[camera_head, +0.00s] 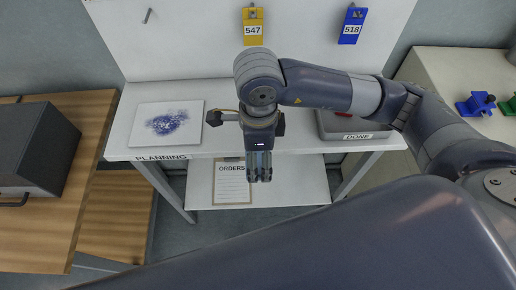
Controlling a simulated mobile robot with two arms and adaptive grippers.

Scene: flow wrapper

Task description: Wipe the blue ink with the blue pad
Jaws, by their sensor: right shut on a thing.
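The blue ink (166,123) is a speckled dark-blue smudge in the middle of a white square board (145,140). The board lies flat at the left of the white table. My right gripper (259,178) points downward in front of the table's front edge, to the right of the board and apart from it. Its fingers are close together, shut on a narrow bluish thing, which I take to be the blue pad; the fingers hide most of it. No other blue pad shows. My left gripper is not in view.
A grey tray (327,127) marked DONE is at the table's right, partly behind my arm. An ORDERS sheet (231,188) lies on the lower shelf. Tags 547 (253,14) and 518 (353,14) hang behind. A dark box (38,150) sits on the wooden cabinet at left.

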